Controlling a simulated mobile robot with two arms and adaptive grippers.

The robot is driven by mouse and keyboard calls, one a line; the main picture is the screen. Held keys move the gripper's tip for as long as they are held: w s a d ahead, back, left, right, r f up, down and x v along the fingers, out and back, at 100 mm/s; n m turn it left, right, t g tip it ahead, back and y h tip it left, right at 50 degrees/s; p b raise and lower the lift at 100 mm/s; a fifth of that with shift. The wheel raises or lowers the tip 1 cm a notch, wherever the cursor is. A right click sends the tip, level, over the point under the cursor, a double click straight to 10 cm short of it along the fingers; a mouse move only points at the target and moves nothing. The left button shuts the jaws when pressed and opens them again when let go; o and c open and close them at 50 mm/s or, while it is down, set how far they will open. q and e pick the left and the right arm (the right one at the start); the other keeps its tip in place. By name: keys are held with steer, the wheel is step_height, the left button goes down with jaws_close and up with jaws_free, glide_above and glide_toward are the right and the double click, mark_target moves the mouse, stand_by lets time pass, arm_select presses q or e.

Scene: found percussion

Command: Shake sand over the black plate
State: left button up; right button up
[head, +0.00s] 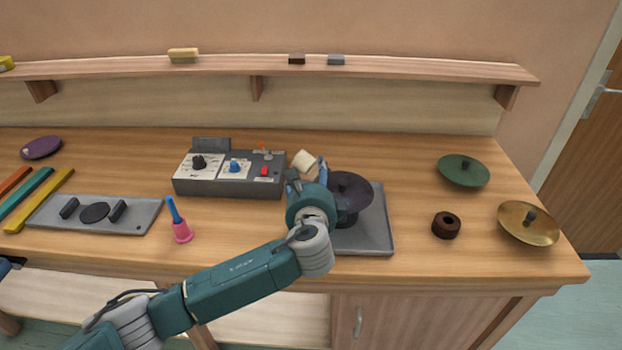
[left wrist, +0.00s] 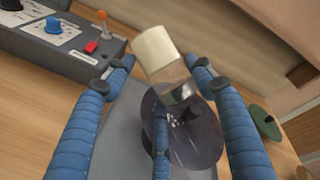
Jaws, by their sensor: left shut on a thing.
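The black plate (head: 352,188) is a dark disc with a centre knob, raised on a stand over a grey tray (head: 376,236). In the left wrist view the black plate (left wrist: 190,135) shows faint pale specks. My left gripper (head: 308,178) is above the plate's left side, shut on a sand shaker with a cream end (head: 304,160). In the left wrist view the gripper's blue fingers (left wrist: 165,70) surround the shaker (left wrist: 156,50), which is tilted; its clear part overlaps the plate in the picture. I cannot tell whether sand is falling.
A grey control box (head: 228,182) stands left of the plate. A dark ring (head: 446,225), a green disc (head: 463,170) and a brass disc (head: 528,223) lie to the right. A shelf (head: 390,70) runs behind.

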mark_target(342, 189)
arm_select(q)
steer(key=shift+r, duration=0.1)
steer(key=shift+s+d, duration=0.1)
steer(key=shift+d, duration=0.15)
steer(key=shift+s+d+p, duration=0.2)
steer(key=shift+s+d, duration=0.45)
steer(key=shift+d, duration=0.35)
steer(key=shift+s+d+p, duration=0.15)
steer(key=shift+s+d, duration=0.45)
steer(key=shift+d, duration=0.35)
steer(key=shift+w+d+b, duration=0.35)
steer(key=shift+w+d, duration=0.05)
steer(key=shift+d, duration=0.35)
steer(key=shift+w+d+b, duration=0.3)
steer(key=shift+w+d, duration=0.15)
steer(key=shift+d, duration=0.25)
steer(key=shift+w+d+b, duration=0.3)
steer(key=shift+w+d, duration=0.1)
steer(key=shift+d, duration=0.3)
